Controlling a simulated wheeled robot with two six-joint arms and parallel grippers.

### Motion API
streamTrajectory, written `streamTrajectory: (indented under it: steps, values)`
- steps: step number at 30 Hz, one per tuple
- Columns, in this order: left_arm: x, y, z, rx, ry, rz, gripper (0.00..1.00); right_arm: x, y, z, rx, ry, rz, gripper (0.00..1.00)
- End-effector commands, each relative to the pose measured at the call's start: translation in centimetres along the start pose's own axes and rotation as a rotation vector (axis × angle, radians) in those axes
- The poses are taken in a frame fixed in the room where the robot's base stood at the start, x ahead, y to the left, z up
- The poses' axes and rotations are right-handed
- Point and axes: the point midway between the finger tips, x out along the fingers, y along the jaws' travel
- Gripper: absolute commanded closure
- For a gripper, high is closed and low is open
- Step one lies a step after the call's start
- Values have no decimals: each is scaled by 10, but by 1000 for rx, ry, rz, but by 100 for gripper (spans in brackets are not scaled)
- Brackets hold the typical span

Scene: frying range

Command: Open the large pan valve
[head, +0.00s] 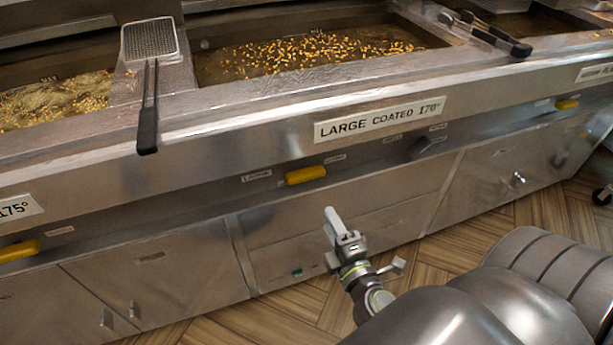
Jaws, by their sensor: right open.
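The large pan (310,62) is a steel frying vat with oil and many golden pieces, behind the front sign "LARGE COATED 170°" (380,118). Below the sign, on the recessed front strip, is a yellow valve handle (306,174). It lies roughly lengthwise along the strip, between two small labels too small to read. My right gripper (338,226) is open and empty, below and to the right of this handle and apart from it. A pale finger points up toward the strip. My left gripper is out of view.
Other yellow handles sit at the far left (19,250) and far right (567,104). A dark knob (427,146) is right of the middle handle. Wood floor (440,262) is clear below.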

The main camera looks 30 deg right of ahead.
Motion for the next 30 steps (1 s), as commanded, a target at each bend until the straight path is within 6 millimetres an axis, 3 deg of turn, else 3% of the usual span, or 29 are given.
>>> streamTrajectory:
  steps: [15,24,30]
  values:
    - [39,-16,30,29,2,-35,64,81,2,0,0,2,2,58]
    - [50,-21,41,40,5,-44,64,134,1,0,1,-1,0,58]
    - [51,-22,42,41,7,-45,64,153,0,0,1,0,-1,58]
